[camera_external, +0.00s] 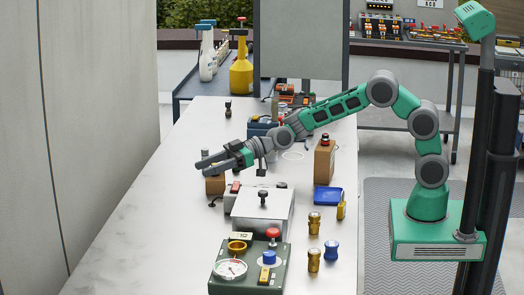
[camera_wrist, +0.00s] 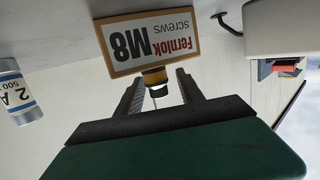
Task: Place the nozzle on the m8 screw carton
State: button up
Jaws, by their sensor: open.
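The M8 screw carton (camera_wrist: 150,42) is brown with a white, red and black label and shows upside down in the wrist view. In the external view the brown carton (camera_external: 214,186) stands on the bench under my gripper. The nozzle (camera_wrist: 155,78), brass with a dark end, appears to rest against the carton's top face. My gripper (camera_wrist: 158,85) is open, with one finger on each side of the nozzle. In the external view my gripper (camera_external: 202,163) is just above the carton, and I cannot make out the nozzle there.
A labelled can (camera_wrist: 18,92) stands beside the carton. A grey box with a black knob (camera_external: 262,212) and a green gauge panel (camera_external: 245,268) stand nearer the camera. Brass fittings (camera_external: 314,223), a blue tray (camera_external: 327,197) and another carton (camera_external: 324,160) are to the right. The bench's left side is clear.

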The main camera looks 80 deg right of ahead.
jog(key=v, duration=1.1)
jog(key=shift+s+d+b, duration=0.1)
jog(key=shift+s+b, duration=0.05)
jog(key=shift+b, duration=0.2)
